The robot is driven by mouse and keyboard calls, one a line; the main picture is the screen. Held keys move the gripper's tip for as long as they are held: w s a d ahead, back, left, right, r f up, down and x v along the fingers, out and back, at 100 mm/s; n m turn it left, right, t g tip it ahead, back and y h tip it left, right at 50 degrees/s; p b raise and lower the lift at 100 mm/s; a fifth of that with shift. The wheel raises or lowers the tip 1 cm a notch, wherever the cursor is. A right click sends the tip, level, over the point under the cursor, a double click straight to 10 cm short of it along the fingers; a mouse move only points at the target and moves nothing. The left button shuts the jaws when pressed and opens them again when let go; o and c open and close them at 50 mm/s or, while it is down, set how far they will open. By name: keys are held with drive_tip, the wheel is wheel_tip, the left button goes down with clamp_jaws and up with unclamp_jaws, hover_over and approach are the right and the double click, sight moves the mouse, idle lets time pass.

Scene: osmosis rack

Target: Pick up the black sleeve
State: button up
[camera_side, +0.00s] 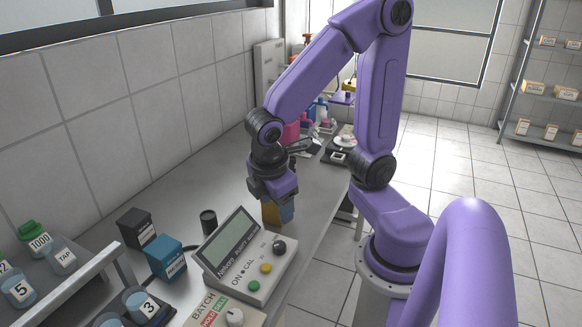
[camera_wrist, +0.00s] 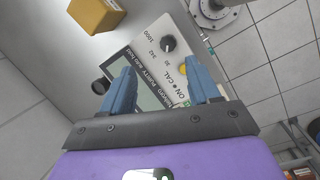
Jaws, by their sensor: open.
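A short black cylinder (camera_side: 208,222), which looks like the black sleeve, stands upright on the bench behind the meter in the side view. In the wrist view it shows as a dark round shape (camera_wrist: 100,86) just left of the left finger. My gripper (camera_side: 285,213) is above the bench, right of the cylinder and apart from it. In the wrist view my gripper (camera_wrist: 161,75) has its two blue fingers spread with nothing between them.
The meter (camera_side: 248,258) with screen and knobs stands in front of the cylinder. A black labelled box (camera_side: 136,228) and a teal box (camera_side: 166,257) stand to its left. A yellow box (camera_wrist: 97,14) is near my gripper. A bottle rack (camera_side: 82,287) is at lower left.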

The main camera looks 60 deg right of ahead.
drive_tip(key=w+d+f+g+h, duration=0.25)
drive_tip(key=w+d+h, duration=0.35)
drive_tip(key=w+d, duration=0.6)
drive_tip(key=n+g+h, duration=0.2)
drive_tip(key=n+h, duration=0.1)
drive_tip(key=h, duration=0.1)
approach(292, 158)
drive_tip(key=shift+t, duration=0.25)
drive_tip(key=x, duration=1.2)
drive_tip(key=shift+s, duration=0.15)
drive_tip(key=c, duration=1)
